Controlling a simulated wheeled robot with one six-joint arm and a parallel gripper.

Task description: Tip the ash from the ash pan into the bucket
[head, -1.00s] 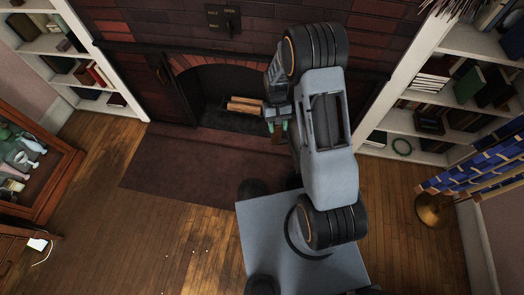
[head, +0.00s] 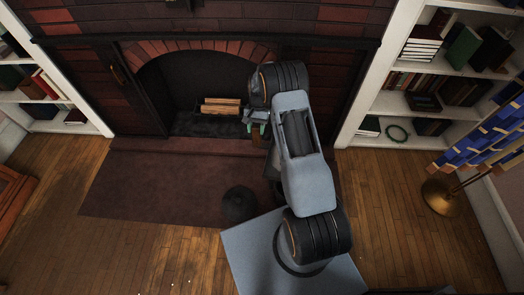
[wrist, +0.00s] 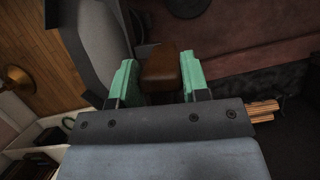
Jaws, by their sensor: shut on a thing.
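My gripper (head: 257,128) is in front of the fireplace opening. In the wrist view its two green fingers (wrist: 160,80) are shut on a brown, wood-like handle (wrist: 160,66), which also shows as a small brown patch in the head view (head: 259,131). I cannot make out a pan body or any ash on it; the rest of what I hold is hidden. A dark rounded vessel, seemingly the bucket (head: 240,203), stands on the hearth slab left of my base. A dark round shape at the wrist view's top edge (wrist: 187,6) may be the same vessel.
The brick fireplace holds logs (head: 220,106) above a dark bed (head: 205,124). The reddish hearth slab (head: 150,185) is clear on the left. A bookcase (head: 400,130) and a blue-shaded lamp with a brass base (head: 443,196) stand at the right.

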